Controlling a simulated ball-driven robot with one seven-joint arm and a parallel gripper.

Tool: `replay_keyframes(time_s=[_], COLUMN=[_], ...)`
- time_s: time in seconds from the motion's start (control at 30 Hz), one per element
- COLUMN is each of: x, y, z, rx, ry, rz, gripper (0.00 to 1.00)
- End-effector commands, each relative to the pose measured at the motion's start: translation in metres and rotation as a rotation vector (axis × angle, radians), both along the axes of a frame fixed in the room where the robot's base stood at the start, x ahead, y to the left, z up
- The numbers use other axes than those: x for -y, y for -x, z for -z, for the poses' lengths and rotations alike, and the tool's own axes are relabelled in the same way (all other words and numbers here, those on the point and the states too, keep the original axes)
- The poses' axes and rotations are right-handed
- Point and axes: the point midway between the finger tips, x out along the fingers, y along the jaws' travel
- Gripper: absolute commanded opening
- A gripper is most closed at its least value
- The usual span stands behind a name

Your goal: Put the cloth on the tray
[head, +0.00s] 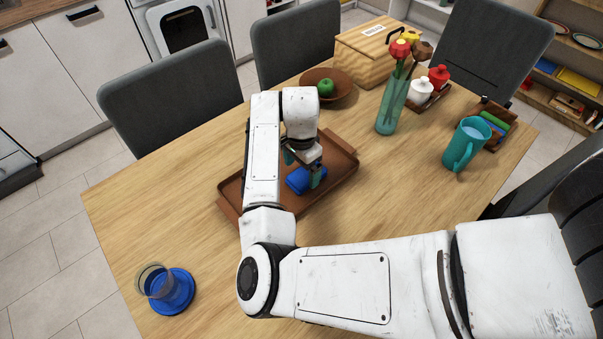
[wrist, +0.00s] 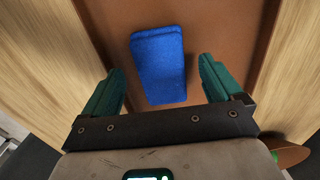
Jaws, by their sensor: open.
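The blue folded cloth (head: 300,181) lies on the brown tray (head: 343,175) on the table. In the wrist view the cloth (wrist: 158,64) rests on the tray's flat floor (wrist: 215,25), inside its rims. My gripper (head: 304,170) is over the tray, right at the cloth. In the wrist view the two teal fingers of my gripper (wrist: 160,80) stand apart on either side of the cloth, with gaps between them and it. My arm hides part of the tray's left side in the head view.
A bowl with a green apple (head: 326,88), a flower vase (head: 391,108), a lidded box (head: 375,52) and a teal mug (head: 465,145) stand behind and right. The table's left part is clear.

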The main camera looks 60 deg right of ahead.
Motion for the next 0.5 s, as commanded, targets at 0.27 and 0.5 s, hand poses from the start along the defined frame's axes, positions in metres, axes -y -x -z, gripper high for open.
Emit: replay_keyframes(time_s=[0.27,0.5], x=[0.001,0.001], y=[-0.001,-0.001], z=[-0.058,-0.086], rx=[0.004,0.002], ry=[0.003,0.002], rz=[0.002,0.000], gripper=[0.93,0.93])
